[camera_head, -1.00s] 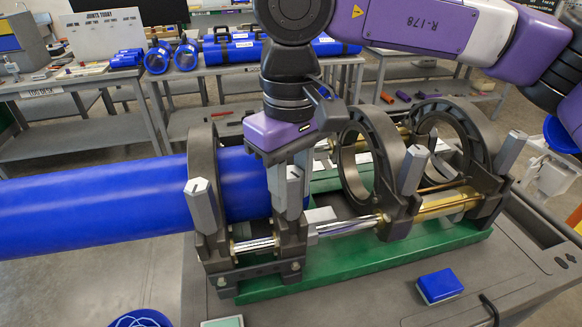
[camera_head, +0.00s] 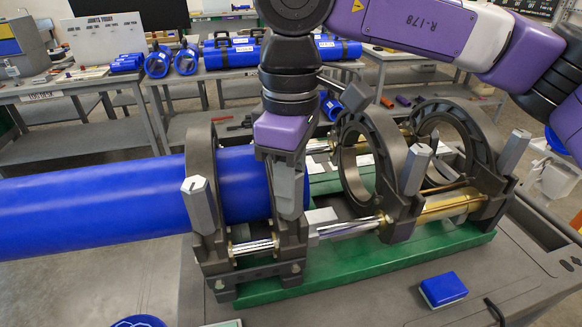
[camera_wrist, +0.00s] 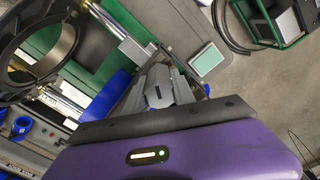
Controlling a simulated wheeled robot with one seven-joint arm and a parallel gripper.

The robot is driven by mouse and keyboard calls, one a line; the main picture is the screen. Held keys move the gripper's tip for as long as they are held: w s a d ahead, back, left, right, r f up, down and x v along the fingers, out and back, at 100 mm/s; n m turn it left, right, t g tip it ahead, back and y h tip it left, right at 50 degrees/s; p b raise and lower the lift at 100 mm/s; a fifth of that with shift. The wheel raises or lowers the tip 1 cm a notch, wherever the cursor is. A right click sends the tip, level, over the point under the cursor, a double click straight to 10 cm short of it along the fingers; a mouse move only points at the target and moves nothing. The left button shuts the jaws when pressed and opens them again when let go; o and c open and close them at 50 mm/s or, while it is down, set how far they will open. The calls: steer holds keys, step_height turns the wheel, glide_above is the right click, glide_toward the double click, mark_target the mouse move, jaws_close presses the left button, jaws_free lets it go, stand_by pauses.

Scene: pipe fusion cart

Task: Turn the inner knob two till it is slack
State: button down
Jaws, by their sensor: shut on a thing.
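The inner knob two (camera_wrist: 158,96) is a grey faceted knob, seen end-on between my fingers in the wrist view. In the head view it is mostly hidden by my gripper (camera_head: 289,190), which points down over it at the clamp ring around the end of the blue pipe (camera_head: 95,207). My gripper is shut on this knob. The knob appears to stand upright; its thread is hidden, so I cannot tell how slack it is.
Another grey knob (camera_head: 199,203) stands to the left on the outer clamp. Two more knobs, a near one (camera_head: 415,170) and a far one (camera_head: 514,151), stand on the empty rings to the right. A blue block (camera_head: 442,288) lies on the cart top.

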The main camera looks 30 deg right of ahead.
steer(key=shift+a, duration=0.1)
steer(key=n, duration=0.3)
steer(key=shift+s+b, duration=0.1)
steer(key=shift+b, duration=0.3)
jaws_free()
steer(key=shift+r, duration=0.15)
